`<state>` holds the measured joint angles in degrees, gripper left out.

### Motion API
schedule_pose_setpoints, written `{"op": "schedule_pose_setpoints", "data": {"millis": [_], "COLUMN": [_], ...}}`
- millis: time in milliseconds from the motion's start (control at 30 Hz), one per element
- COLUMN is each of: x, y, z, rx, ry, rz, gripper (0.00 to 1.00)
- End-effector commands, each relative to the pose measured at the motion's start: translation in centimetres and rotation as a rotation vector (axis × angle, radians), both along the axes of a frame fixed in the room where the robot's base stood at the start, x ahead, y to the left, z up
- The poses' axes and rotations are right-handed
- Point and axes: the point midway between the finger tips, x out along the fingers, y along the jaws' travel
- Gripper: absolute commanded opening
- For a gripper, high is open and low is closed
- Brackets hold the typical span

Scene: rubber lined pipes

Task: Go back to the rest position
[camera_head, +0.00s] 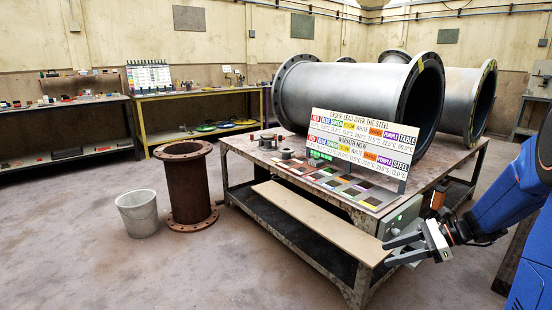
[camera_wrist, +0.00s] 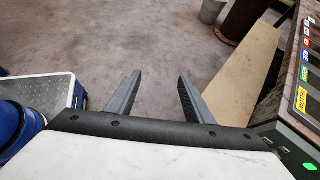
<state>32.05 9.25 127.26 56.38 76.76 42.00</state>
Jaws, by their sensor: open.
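My gripper (camera_head: 400,250) is at the right in the head view, beside the front right corner of the worktable (camera_head: 374,222). Its two fingers are spread with nothing between them. In the wrist view my gripper (camera_wrist: 156,88) also shows open and empty, with bare floor beyond the fingertips. My blue arm comes in from the right edge of the head view.
A tan board (camera_head: 318,222) sticks out along the table's front, close to my gripper. A sign (camera_head: 362,143), coloured plates and large steel pipes (camera_head: 345,92) are on the table. A rusty flanged pipe (camera_head: 188,185) and a bucket (camera_head: 139,213) stand on open floor leftward.

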Motion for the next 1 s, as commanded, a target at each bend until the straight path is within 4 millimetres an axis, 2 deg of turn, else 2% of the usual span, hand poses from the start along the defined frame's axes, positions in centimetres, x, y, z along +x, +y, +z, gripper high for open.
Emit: {"op": "schedule_pose_setpoints", "data": {"millis": [33,200,433,700,1000], "x": [-1.1,-4.7,-9.7,-15.1,-20.4], "y": [1.2,4.1,6.8,8.4,8.5], "z": [0.6,1.8,2.9,3.8,4.7], "rx": [-0.044,-0.196,-0.394,-0.622,-0.870], "ry": [-0.029,-0.126,-0.267,-0.442,-0.643], "rz": [0.049,0.215,0.443,0.713,1.010], "gripper": [0.47,0.47,0.47,0.47,0.47]}}
